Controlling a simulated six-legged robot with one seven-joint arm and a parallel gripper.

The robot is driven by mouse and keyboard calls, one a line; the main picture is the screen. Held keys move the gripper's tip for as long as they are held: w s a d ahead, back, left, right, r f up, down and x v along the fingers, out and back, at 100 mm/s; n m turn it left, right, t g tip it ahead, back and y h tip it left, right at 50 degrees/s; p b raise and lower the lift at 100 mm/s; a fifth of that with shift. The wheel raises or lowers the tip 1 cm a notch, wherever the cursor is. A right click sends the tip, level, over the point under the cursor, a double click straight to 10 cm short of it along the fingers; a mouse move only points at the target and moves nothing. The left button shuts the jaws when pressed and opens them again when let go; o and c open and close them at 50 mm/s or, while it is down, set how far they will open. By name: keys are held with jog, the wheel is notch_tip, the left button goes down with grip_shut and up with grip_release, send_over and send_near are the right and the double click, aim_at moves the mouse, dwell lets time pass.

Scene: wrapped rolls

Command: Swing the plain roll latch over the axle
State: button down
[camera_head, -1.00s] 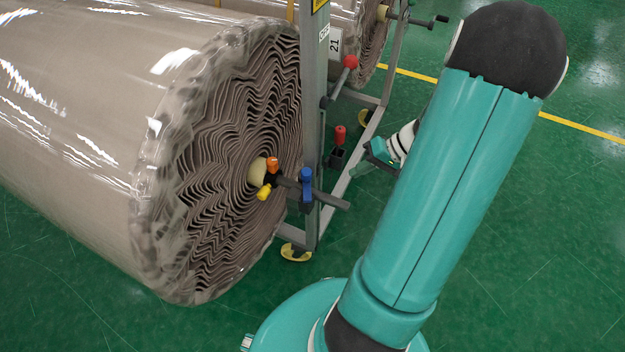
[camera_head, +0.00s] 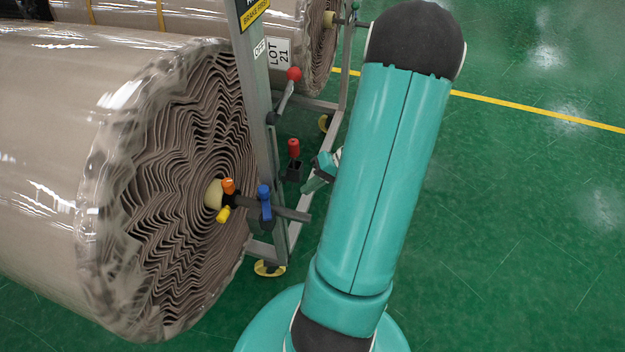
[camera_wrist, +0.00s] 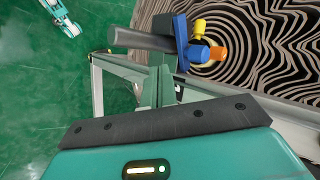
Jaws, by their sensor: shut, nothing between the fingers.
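The near plain brown roll (camera_head: 60,150) lies on a dark axle (camera_head: 290,213) that sticks out past a grey frame post. A blue-handled piece (camera_head: 264,200), which looks like the latch, stands upright at the axle beside the post. In the wrist view the blue piece (camera_wrist: 181,42) and the axle (camera_wrist: 143,40) show close up. My gripper (camera_head: 316,180) is shut and empty, just above and right of the axle's free end, partly hidden by my arm. In the wrist view its fingers (camera_wrist: 158,82) point toward the axle near the blue piece. Contact cannot be told.
Orange (camera_head: 228,186) and yellow (camera_head: 223,214) handles sit at the roll's core. A red-knobbed lever (camera_head: 292,76) and a red handle (camera_head: 293,148) are on the frame. A banded roll (camera_head: 200,12) lies behind. Green floor at right is clear.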

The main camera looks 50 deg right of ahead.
aim_at(265, 198)
jog(key=shift+w+a+f, duration=0.6)
jog(key=shift+w+a, duration=0.3)
jog(key=shift+a, duration=0.1)
jog(key=shift+w+a+f, duration=0.65)
jog(key=shift+w+a, duration=0.25)
jog(key=shift+a, duration=0.15)
jog(key=shift+w+a+f, duration=0.6)
jog(key=shift+w+a, duration=0.3)
jog(key=shift+a, duration=0.1)
